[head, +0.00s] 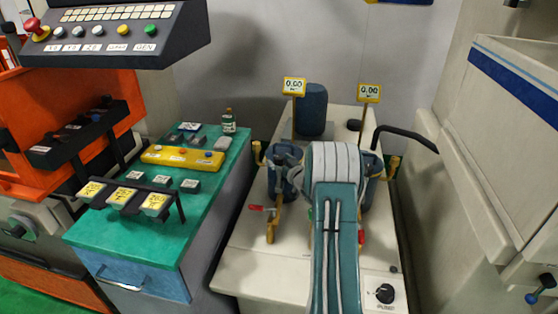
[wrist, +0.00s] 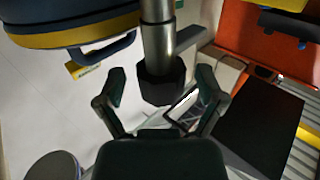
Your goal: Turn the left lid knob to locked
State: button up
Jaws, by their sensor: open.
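My gripper (wrist: 160,76) is open in the wrist view, with its two dark fingers spread apart. A dark faceted knob-like end (wrist: 161,82) on a grey metal shaft (wrist: 158,40) shows between the fingertips. I cannot tell whether the fingers touch it, or whether it is the left lid knob. In the head view my teal arm covers the middle of the pale machine (head: 250,262), and my fingers cannot be made out. The left lid knob is not clearly seen.
A green-topped bench (head: 150,232) with a yellow bar (head: 182,156) and small blocks stands left. A black dial (head: 384,293) is at the machine's front right. Two yellow 0.00 signs (head: 294,86) rise behind. A blue and yellow rounded body (wrist: 70,25) with a handle shows in the wrist view.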

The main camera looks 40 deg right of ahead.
jog(key=c, duration=1.2)
jog(key=shift+o, duration=0.2)
jog(key=shift+w+a+h, duration=0.1)
jog(key=shift+h, duration=0.4)
jog(key=m+g+h, duration=0.1)
jog(key=m+h, duration=0.2)
jog(key=h, duration=0.1)
jog(key=shift+r+m+h, duration=0.1)
jog(key=shift+m+h, duration=0.2)
jog(key=shift+h, duration=0.1)
jog(key=m+g+h, duration=0.5)
jog(key=g+h, duration=0.1)
jog(key=h, duration=0.1)
jog(key=shift+w+m, duration=0.1)
jog(key=shift+m, duration=0.3)
jog(key=m+g+h, duration=0.1)
jog(key=m+g, duration=0.1)
jog(key=g, duration=0.1)
jog(key=m+g+h, duration=0.2)
jog(key=m+g, duration=0.1)
jog(key=g, duration=0.1)
jog(key=shift+h, duration=0.3)
jog(key=shift+m+g, duration=1.6)
jog(key=shift+g, duration=0.9)
jog(key=shift+r+g, duration=0.1)
jog(key=shift+g, duration=0.2)
